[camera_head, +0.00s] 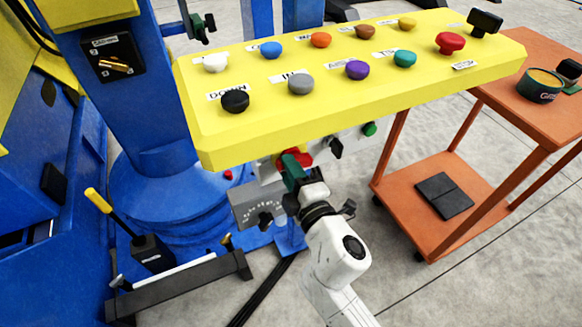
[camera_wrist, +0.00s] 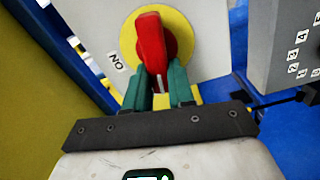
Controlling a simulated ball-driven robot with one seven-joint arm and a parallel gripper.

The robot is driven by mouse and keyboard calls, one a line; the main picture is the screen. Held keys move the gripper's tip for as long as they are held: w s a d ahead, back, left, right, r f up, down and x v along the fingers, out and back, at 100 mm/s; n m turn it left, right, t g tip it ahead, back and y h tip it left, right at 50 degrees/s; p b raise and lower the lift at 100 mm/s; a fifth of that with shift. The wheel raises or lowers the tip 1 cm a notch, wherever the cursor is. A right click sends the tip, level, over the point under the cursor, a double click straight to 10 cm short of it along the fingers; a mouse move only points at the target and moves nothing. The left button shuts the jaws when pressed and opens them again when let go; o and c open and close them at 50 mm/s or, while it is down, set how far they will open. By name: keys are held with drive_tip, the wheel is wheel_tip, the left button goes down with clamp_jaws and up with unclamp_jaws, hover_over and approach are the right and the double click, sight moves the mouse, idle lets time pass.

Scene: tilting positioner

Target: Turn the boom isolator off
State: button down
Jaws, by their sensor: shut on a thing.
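The boom isolator appears to be the red rotary handle (camera_wrist: 151,45) on a yellow round plate (camera_wrist: 184,32), on a light grey panel, in the wrist view. An "ON" label (camera_wrist: 117,62) is at the lower left of the plate. The handle stands nearly upright in this view. My gripper (camera_wrist: 160,85) has its green fingers on either side of the handle's lower end and is shut on it. In the head view my gripper (camera_head: 297,166) is under the front edge of the yellow console, at the red handle (camera_head: 303,156), which is partly hidden.
The yellow console (camera_head: 330,115) with several coloured buttons overhangs my gripper. A grey box with a numbered dial (camera_wrist: 290,50) is close on the right in the wrist view. An orange cart (camera_head: 405,190) stands at right; a blue column (camera_head: 150,120) stands at left.

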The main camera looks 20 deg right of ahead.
drive_tip(key=shift+w+n, duration=0.15)
drive_tip(key=shift+n, duration=0.95)
drive_tip(key=c, duration=1)
unclamp_jaws()
drive_tip(key=shift+f, duration=0.15)
drive_tip(key=shift+o, duration=0.2)
drive_tip(key=shift+f, duration=0.1)
drive_tip(key=s+b, duration=0.2)
drive_tip(key=s, duration=0.8)
drive_tip(key=shift+s, duration=0.4)
